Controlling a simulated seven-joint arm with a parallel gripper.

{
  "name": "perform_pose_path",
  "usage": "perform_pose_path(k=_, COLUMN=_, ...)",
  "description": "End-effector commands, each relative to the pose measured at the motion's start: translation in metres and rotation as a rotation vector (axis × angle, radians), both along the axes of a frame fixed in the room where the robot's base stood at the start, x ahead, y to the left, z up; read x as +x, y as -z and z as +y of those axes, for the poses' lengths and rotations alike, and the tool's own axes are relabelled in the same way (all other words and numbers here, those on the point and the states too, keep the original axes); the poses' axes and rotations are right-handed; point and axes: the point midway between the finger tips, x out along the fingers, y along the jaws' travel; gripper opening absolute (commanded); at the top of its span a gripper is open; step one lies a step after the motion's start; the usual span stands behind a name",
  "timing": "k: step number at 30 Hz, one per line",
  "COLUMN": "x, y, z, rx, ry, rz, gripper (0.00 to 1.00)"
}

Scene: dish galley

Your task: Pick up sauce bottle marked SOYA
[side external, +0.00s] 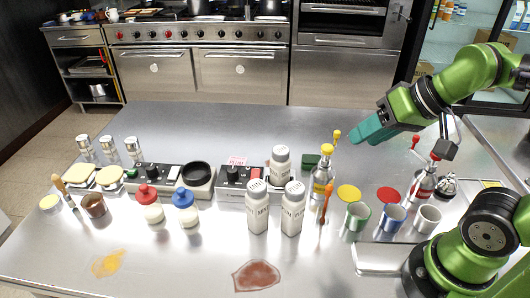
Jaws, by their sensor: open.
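Three white bottles with dark lettering stand together near the table's middle: a front left bottle (257,212), a front right bottle (292,212) and one behind them (280,166). The lettering is too small to read surely, so I cannot tell which is marked SOYA. The rear bottle is partly hidden by the front ones. My gripper (366,133) is teal, in the air to the right of and above the white bottles, clear of them. It is open and nothing shows in it, though its fingertips are hard to make out.
A yellow-topped bottle (320,180) and an orange-handled tool (327,202) stand right of the white bottles. Several cups, including a green-rimmed one (357,216), stand farther right. Red (152,206) and blue (187,208) capped jars stand left. The table's front has stains (256,276) but free room.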

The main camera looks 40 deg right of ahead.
Motion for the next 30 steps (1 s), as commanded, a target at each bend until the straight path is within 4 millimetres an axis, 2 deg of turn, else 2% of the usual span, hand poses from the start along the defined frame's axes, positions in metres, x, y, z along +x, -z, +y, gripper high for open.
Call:
perform_pose_path(k=2, x=0.000, y=0.000, z=0.000, rx=0.000, ry=0.000, rz=0.000, gripper=0.44)
perform_pose_path(k=6, x=0.000, y=0.000, z=0.000, rx=0.000, ry=0.000, rz=0.000, gripper=0.66)
perform_pose_path(k=9, x=0.000, y=0.000, z=0.000, rx=0.000, ry=0.000, rz=0.000, gripper=0.77)
perform_pose_path(k=16, x=0.000, y=0.000, z=0.000, rx=0.000, ry=-0.001, rz=0.001, gripper=0.77)
perform_pose_path(k=20, x=0.003, y=0.011, z=0.004, rx=0.000, ry=-0.015, rz=0.048, gripper=0.77)
perform_pose_path(k=23, x=0.021, y=0.013, z=0.008, rx=-0.016, ry=-0.039, rz=0.101, gripper=0.77)
perform_pose_path(k=30, x=0.089, y=0.014, z=0.027, rx=-0.115, ry=-0.168, rz=0.304, gripper=0.77)
